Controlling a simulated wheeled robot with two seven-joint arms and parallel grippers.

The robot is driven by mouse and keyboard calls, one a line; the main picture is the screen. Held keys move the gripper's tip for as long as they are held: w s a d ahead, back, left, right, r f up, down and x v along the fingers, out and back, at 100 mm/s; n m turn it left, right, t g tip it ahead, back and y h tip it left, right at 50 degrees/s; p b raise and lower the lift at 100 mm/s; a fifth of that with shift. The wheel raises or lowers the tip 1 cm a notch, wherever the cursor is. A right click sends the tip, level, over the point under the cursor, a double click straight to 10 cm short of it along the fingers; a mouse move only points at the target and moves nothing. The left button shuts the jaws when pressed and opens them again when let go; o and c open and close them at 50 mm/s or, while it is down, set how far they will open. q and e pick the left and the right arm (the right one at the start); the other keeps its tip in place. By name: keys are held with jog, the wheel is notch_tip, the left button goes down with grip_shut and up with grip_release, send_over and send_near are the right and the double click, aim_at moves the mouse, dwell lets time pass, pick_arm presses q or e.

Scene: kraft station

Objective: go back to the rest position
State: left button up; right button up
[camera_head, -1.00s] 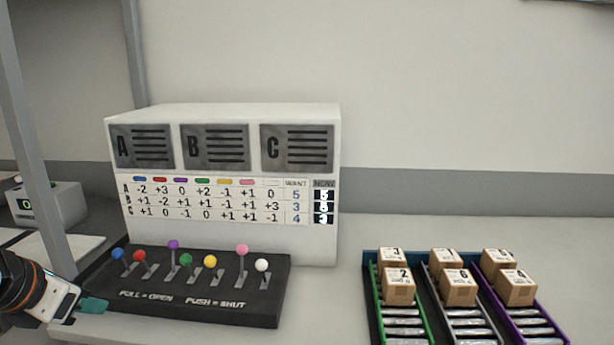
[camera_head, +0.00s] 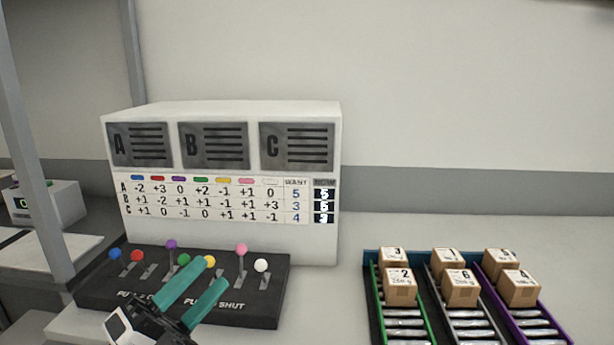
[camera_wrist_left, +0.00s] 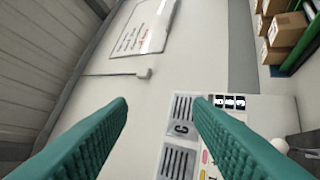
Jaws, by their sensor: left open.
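My left gripper (camera_head: 213,276) is open, its two teal fingers apart with nothing between them. In the head view it is in front of the black lever panel (camera_head: 255,310) and covers part of the panel's lettering. In the left wrist view, the fingers (camera_wrist_left: 161,101) point toward the wall and the white console, with clear space between the tips. A row of levers with coloured knobs stands on the panel, from a blue knob (camera_head: 114,254) at left to a white knob (camera_head: 261,265) at right. The yellow knob (camera_head: 209,261) shows just beyond the fingertips. My right gripper is not in view.
The white console (camera_head: 220,112) with plates A, B, C and a number table stands behind the panel. At right, a rack (camera_head: 372,310) with coloured lanes holds several numbered boxes (camera_head: 460,290). A grey post (camera_head: 35,150) rises at left. The air above the table is free.

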pick_arm(q)
jog(key=w+a+f+n+t+y, duration=0.2)
jog(key=a+f+n+y, duration=0.7)
jog(key=f+n+y, duration=0.65)
jog(key=s+a+f+n+g+y, duration=0.2)
jog(key=s+f+n+g+y, duration=0.15)
jog(key=f+n+g, duration=0.35)
jog(key=s+d+f+n+g+h, duration=0.2)
jog(key=s+f+g, duration=0.2)
jog(key=s+f, duration=0.45)
jog(key=s+d+f+n+g+h, duration=0.1)
jog(key=s+d+f+g, duration=0.2)
jog(key=s+f+g, duration=0.35)
notch_tip(320, 180, down, 22)
jog(key=s+p, duration=0.2)
jog(key=s, duration=0.1)
jog(key=s+a+f+p, duration=0.1)
jog(key=s+f, duration=0.6)
jog(key=s, duration=0.1)
jog(key=s+a+f+p, duration=0.1)
jog(key=s+a+f, duration=0.1)
jog(key=s+f, duration=0.6)
jog(key=shift+s+a+f, duration=0.25)
jog(key=shift+s, duration=0.25)
jog(key=shift+g, duration=0.25)
